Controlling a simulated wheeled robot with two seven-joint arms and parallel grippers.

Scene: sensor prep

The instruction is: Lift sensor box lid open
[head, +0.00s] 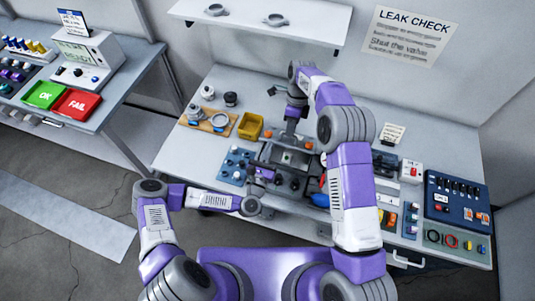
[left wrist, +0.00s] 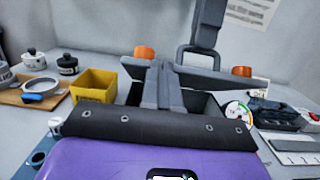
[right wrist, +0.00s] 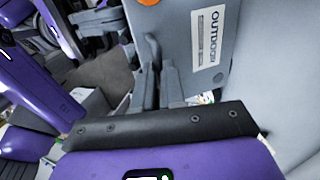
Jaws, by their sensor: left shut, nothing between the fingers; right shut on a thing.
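The grey sensor box (head: 268,155) stands in the middle of the bench. Its lid, with an orange latch (left wrist: 145,52) at left and another (left wrist: 242,71) at right, is raised above the box's dark opening (left wrist: 200,103). In the right wrist view the lid (right wrist: 182,25) fills the upper middle, with an "OUTDOOR" label. My right gripper (right wrist: 160,88) is shut at the lid's edge; the exact gripped part is hard to see. My left gripper (left wrist: 160,88) is shut and empty in front of the box; the head view shows it low at the box's front left.
A yellow bin (head: 250,126) and a wooden board with parts (head: 207,119) lie left of the box. A blue tray (head: 236,165) is close to my left gripper. A gauge (left wrist: 236,111) and a dark blue panel (head: 456,200) are at right. A shelf (head: 270,18) hangs above.

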